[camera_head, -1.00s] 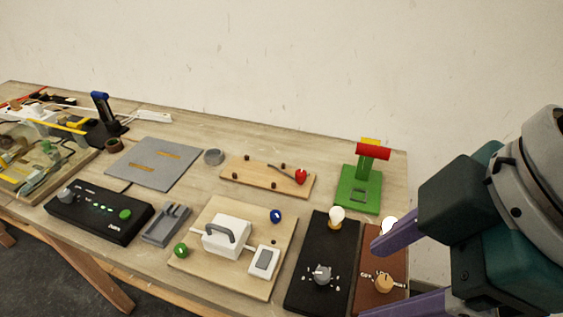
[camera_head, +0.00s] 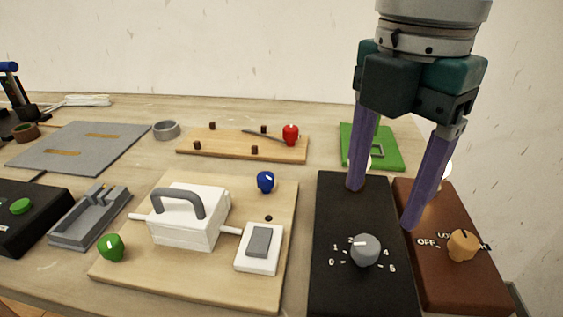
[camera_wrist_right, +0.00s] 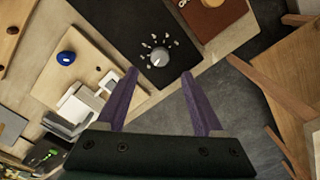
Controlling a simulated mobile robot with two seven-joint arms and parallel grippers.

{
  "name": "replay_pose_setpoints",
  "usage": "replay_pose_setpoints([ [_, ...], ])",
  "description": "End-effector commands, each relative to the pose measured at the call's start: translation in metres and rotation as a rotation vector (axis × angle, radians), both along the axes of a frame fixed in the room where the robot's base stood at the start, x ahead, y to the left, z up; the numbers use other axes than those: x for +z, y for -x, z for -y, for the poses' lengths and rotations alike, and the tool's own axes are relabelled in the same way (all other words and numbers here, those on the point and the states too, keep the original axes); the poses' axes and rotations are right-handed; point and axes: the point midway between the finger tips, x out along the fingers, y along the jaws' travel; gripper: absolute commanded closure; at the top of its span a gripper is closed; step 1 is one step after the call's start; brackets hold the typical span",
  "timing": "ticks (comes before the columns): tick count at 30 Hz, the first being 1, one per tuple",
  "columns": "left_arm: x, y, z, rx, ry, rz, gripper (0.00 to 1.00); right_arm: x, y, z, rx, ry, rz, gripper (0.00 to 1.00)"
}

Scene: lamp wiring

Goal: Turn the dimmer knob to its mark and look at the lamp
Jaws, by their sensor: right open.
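The grey knob (camera_head: 365,250) sits on a black board (camera_head: 335,205) with a printed number scale. Its white mark points to the left, near the 2. My right gripper (camera_head: 382,207) is open and empty, fingers pointing down above the black board, behind and above the knob. In the right wrist view the grey knob (camera_wrist_right: 159,57) shows between and just beyond the fingertips (camera_wrist_right: 160,74). The black board's bulb (camera_head: 368,163) is mostly hidden behind a finger, so I cannot tell whether it is lit. My left gripper is out of view.
A brown board (camera_head: 470,285) with an orange knob (camera_head: 462,245) stands close on the right. A wooden board (camera_head: 130,270) with a white handled box (camera_head: 185,225) is on the left. A green stand (camera_head: 385,155) is behind my gripper.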

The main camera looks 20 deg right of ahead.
Motion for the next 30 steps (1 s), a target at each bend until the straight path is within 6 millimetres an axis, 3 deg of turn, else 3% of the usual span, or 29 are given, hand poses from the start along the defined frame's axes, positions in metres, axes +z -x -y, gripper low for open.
replay_pose_setpoints([
  [3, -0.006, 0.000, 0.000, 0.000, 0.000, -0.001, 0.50, -0.027, 0.001, 0.000, -0.001, 0.002, -0.004, 0.31],
  [10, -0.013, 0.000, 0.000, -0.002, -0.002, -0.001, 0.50, -0.064, 0.001, 0.000, -0.001, 0.001, -0.002, 0.31],
  [15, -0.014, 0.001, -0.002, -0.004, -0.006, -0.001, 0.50, -0.075, 0.000, 0.000, -0.001, 0.002, 0.000, 0.31],
  [23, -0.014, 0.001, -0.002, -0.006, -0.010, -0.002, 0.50, -0.075, 0.000, 0.000, -0.001, 0.001, 0.001, 0.31],
  [30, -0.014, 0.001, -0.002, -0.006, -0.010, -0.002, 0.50, -0.075, 0.000, 0.000, -0.001, 0.001, 0.002, 0.58],
])
